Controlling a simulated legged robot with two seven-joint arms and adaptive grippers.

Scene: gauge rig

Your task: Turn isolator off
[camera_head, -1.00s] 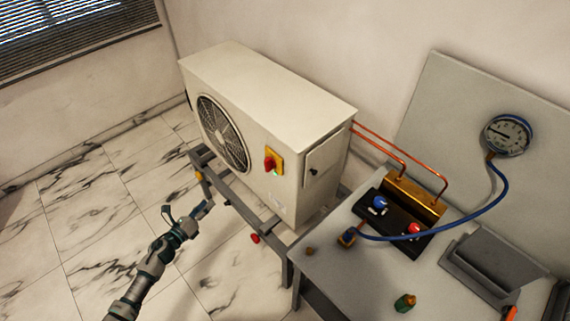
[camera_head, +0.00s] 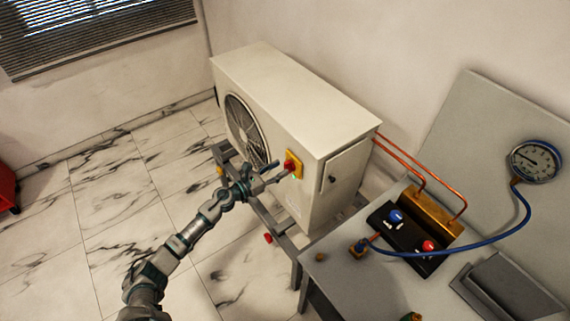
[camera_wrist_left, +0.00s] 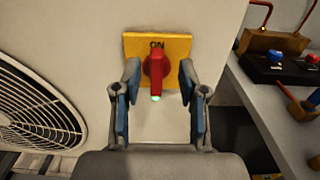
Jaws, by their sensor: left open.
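The isolator is a red rotary handle (camera_wrist_left: 155,68) on a yellow plate (camera_wrist_left: 174,46), fixed to the side of the white outdoor unit (camera_head: 310,105). In the head view my left gripper (camera_head: 273,176) is right in front of the isolator. My right gripper is not in view.
The unit stands on a grey metal frame (camera_head: 285,243). To the right a grey table (camera_head: 335,260) holds a black valve block with blue and red knobs (camera_head: 412,238), copper pipes, a blue hose and a gauge (camera_head: 535,161). A red object (camera_head: 268,238) is low by the frame.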

